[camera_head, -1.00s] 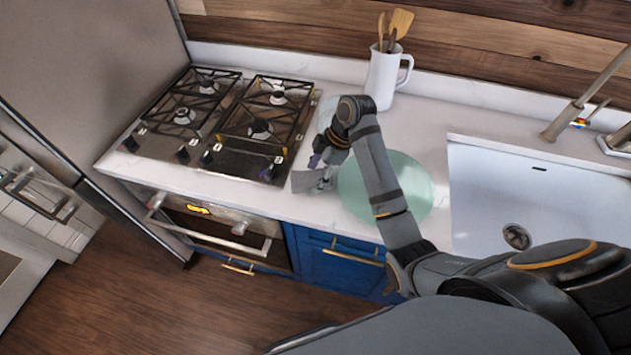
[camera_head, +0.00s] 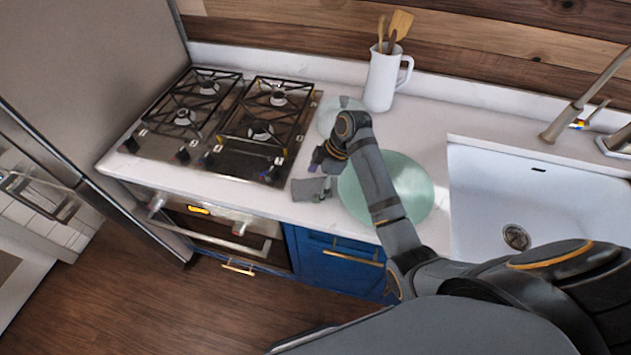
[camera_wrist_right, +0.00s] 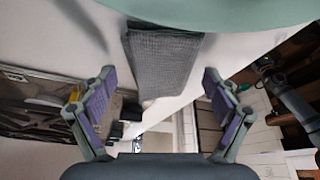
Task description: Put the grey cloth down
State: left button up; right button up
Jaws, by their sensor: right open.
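The grey cloth (camera_head: 311,189) lies on the white counter, between the stove and the round green board, near the counter's front edge. In the right wrist view the cloth (camera_wrist_right: 163,62) is a folded, textured rectangle lying flat, its end close to the green board. My right gripper (camera_head: 321,163) is just above and behind the cloth. In the right wrist view the gripper (camera_wrist_right: 152,92) has its purple-padded fingers wide apart, with nothing held between them. The cloth appears beyond the fingertips, apart from them. My left gripper is not in view.
The green round board (camera_head: 412,188) lies right of the cloth, partly under my right arm. A gas stove (camera_head: 215,125) is to the left. A white jug (camera_head: 381,82) with wooden utensils and a pale round dish (camera_head: 345,104) stand behind. A sink (camera_head: 540,200) is at right.

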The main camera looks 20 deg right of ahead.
jog(key=b+v, duration=0.1)
jog(key=v, duration=0.4)
jog(key=shift+d+r, duration=0.15)
jog(key=shift+r, duration=0.25)
jog(key=p+v, duration=0.4)
jog(key=v, duration=0.2)
jog(key=shift+r, duration=0.25)
